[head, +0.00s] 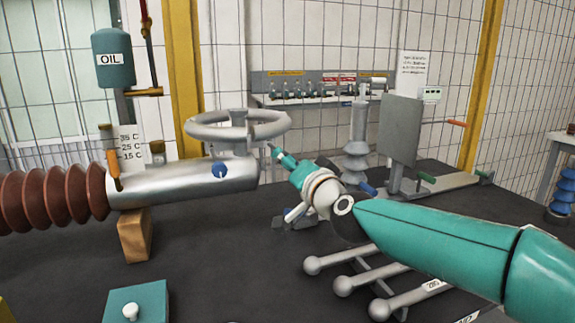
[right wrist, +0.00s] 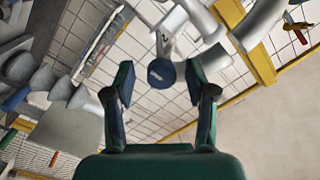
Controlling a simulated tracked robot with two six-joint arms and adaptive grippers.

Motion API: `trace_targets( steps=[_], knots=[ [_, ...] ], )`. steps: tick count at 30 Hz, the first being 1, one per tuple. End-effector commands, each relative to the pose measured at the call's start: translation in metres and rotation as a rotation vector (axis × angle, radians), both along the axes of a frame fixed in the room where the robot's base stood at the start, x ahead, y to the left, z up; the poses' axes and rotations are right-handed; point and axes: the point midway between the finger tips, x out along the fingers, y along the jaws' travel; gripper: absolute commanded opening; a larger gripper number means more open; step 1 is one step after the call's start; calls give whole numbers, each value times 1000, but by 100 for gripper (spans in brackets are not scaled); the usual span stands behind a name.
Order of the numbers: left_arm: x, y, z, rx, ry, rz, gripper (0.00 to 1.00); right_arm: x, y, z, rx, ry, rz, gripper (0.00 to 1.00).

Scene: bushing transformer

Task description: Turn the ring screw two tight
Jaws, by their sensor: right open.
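A silver cylinder (head: 180,184) lies across the left half of the head view. A grey ring (head: 238,124) stands above its right end. My right gripper (head: 277,158) is just right of the cylinder's end. In the wrist view its open fingers (right wrist: 158,78) appear either side of the screw, with gaps. My left gripper is not in view.
A brown ribbed insulator (head: 50,198) joins the cylinder's left end, and a wooden block (head: 134,236) stands below. A teal box (head: 137,303) is in front. Grey ball-ended rods (head: 345,285) lie under my right arm. A grey upright plate (head: 399,130) stands behind.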

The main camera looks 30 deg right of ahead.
Motion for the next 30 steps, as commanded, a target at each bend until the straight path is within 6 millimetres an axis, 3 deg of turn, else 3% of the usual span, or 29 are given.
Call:
trace_targets(
  steps=[6,14,24,30],
  knots=[
    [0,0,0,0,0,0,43,15,-3,0,-1,0,0,56],
    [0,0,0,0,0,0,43,16,-3,0,-1,0,0,56],
    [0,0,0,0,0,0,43,15,-3,0,0,0,0,2],
    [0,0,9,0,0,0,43,15,-3,3,-58,17,0,0]
  ],
)
